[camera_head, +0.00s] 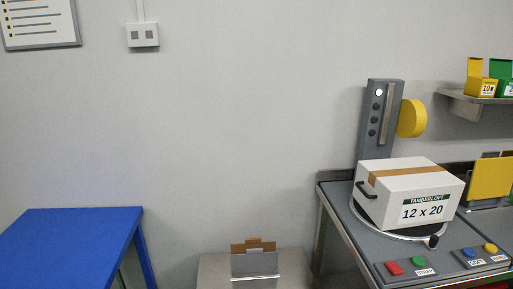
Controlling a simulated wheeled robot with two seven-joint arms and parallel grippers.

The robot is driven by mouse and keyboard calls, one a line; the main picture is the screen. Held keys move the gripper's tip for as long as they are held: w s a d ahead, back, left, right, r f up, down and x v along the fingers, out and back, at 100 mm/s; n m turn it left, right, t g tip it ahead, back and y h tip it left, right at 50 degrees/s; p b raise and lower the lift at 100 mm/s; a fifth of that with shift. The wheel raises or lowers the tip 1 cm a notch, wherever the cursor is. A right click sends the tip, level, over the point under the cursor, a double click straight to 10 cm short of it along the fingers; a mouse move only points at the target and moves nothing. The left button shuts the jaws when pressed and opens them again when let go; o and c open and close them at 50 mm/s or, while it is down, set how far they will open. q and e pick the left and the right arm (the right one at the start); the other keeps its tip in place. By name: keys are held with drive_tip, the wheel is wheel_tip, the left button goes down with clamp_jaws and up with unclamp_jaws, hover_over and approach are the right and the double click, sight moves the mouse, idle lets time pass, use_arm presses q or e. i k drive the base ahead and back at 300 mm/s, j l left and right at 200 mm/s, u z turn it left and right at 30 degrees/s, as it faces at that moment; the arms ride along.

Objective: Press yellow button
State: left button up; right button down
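The yellow button (490,248) is a small round button at the front right of the grey machine table, on a dark panel. A blue button (470,253) sits just left of it. Further left on another panel are a red button (394,268) and a green button (418,261). Small white labels stand in front of the buttons; the one by the yellow button is too small to read surely. Nothing covers the yellow button. Neither of my grippers shows in the head view.
A white carton (422,211) marked "12 x 20" sits on a round plate behind the buttons. A grey post (378,130) with a yellow disc (411,118) stands behind it. A blue table (72,245) is at left, and a low grey stand (215,272) is between.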

sight(492, 248)
drive_tip(key=z, duration=1.6)
